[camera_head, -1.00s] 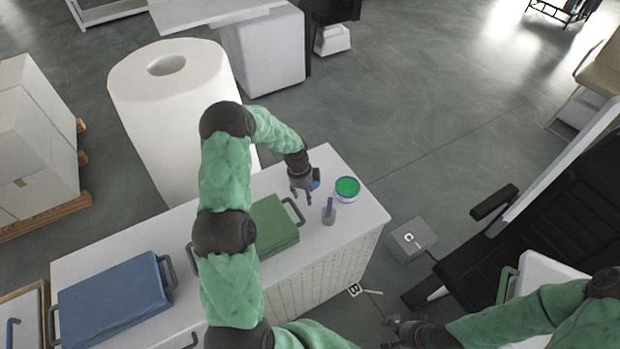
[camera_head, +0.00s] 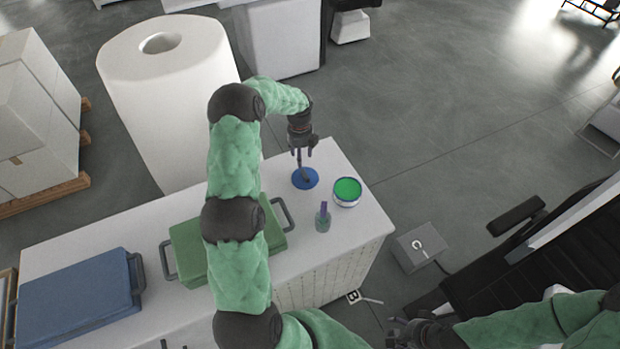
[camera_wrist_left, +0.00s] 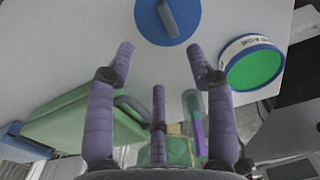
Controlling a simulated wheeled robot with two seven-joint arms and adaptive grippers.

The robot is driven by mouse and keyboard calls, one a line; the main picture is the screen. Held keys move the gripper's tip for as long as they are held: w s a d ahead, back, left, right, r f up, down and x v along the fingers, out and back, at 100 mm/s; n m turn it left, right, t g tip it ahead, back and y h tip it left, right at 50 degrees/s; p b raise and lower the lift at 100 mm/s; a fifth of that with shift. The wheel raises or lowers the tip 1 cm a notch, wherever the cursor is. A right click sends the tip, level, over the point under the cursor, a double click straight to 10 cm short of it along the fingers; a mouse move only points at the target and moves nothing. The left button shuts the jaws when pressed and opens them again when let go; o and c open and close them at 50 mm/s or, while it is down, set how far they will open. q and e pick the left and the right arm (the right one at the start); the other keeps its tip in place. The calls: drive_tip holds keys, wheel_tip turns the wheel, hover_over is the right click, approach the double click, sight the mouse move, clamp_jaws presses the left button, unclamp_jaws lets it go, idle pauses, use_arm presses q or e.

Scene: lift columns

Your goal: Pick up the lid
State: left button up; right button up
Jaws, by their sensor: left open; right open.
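The lid is a round blue disc with a dark grey bar handle (camera_head: 305,178). It lies flat on the white cabinet top and also shows at the top of the left wrist view (camera_wrist_left: 152,25). My left gripper (camera_head: 304,155) is open and empty, close by the lid, with its fingers pointing down. In the left wrist view its purple fingers (camera_wrist_left: 160,65) are spread apart, and the lid is beyond their tips. My right gripper (camera_head: 405,332) is open and empty at the bottom of the head view, beside the cabinet and away from the lid.
A round tub with green contents (camera_head: 347,191) stands right of the lid. A small glass with a purple item (camera_head: 323,218) stands in front. A green case (camera_head: 190,250) and a blue case (camera_head: 75,300) lie further left. A huge white roll (camera_head: 165,110) stands behind the cabinet.

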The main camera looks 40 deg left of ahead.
use_arm(q)
hover_over(304, 174)
drive_tip(key=f, duration=0.5)
drive_tip(key=shift+s+a+f, duration=0.3)
drive_tip(key=shift+f, duration=0.05)
drive_tip(key=shift+w+d+f, duration=0.1)
drive_tip(key=shift+w+f, duration=0.05)
drive_tip(key=shift+f, duration=1.15)
drive_tip(key=shift+w+d+f, duration=0.1)
drive_tip(key=shift+f, duration=1.2)
clamp_jaws()
